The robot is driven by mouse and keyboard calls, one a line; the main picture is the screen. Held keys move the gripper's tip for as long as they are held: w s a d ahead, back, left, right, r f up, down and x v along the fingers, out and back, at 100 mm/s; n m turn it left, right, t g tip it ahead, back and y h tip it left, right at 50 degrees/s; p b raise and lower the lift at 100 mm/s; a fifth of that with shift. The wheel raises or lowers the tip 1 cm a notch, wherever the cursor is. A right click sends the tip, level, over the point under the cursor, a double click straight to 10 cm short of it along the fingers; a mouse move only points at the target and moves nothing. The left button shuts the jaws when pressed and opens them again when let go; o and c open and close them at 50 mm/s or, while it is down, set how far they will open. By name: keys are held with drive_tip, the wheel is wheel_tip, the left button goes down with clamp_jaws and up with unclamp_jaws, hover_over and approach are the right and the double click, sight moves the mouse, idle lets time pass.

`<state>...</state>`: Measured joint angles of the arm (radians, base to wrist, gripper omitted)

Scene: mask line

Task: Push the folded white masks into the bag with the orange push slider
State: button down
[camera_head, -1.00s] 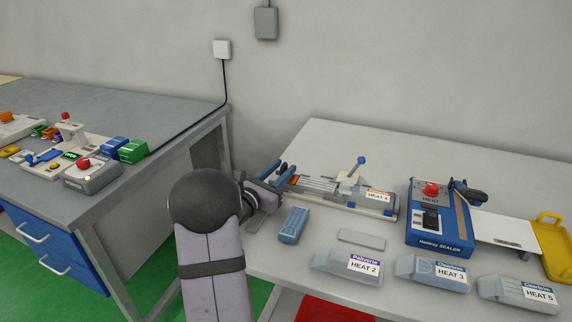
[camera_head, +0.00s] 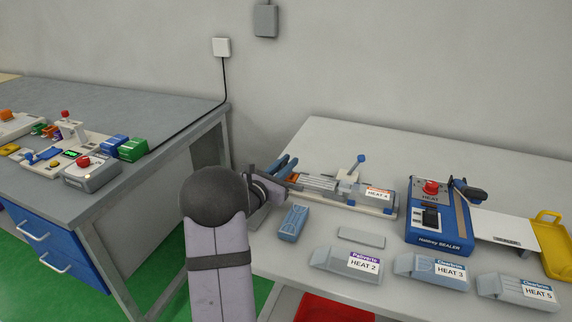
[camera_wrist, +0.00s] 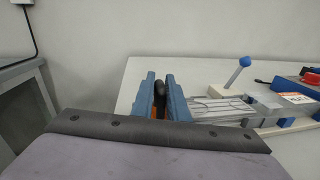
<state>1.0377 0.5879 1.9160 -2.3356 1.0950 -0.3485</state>
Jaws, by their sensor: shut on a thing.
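My gripper (camera_head: 287,168) has blue fingers and stands at the left end of the fixture on the right-hand table. In the wrist view its fingers (camera_wrist: 162,97) are shut on the dark upright handle (camera_wrist: 160,92) of the orange push slider (camera_wrist: 155,113). Only a little orange (camera_head: 294,178) shows beside the fingers in the head view. The folded white masks (camera_head: 318,183) lie flat in the fixture to the right of the slider. The bag with the HEAT 4 label (camera_head: 378,194) lies at the fixture's right end. How far the masks reach into it is unclear.
A blue-knobbed lever (camera_head: 361,159) rises behind the fixture. A blue heat sealer (camera_head: 437,215) stands to its right. A blue block (camera_head: 292,223), a grey plate (camera_head: 361,237) and bags labelled HEAT 2 (camera_head: 348,263), HEAT 3 and HEAT 5 lie in front. A yellow tray (camera_head: 550,240) is far right.

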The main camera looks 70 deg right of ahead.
sight(300, 175)
drive_tip(key=s+b, duration=0.1)
drive_tip(key=s, duration=0.3)
drive_tip(key=shift+b, duration=0.3)
drive_tip(key=shift+r, duration=0.1)
drive_tip(key=shift+w, duration=0.1)
drive_tip(key=c, duration=1.8)
unclamp_jaws()
drive_tip(key=shift+w+a+b, duration=0.1)
drive_tip(key=shift+w+a, duration=0.1)
drive_tip(key=shift+a, duration=1)
drive_tip(key=shift+w+a+b, duration=0.15)
drive_tip(key=shift+w+a, duration=0.05)
drive_tip(key=shift+a, duration=1)
drive_tip(key=shift+w+a+b, duration=0.1)
drive_tip(key=shift+w+a, duration=0.1)
drive_tip(key=shift+a, duration=1)
drive_tip(key=shift+c, duration=0.2)
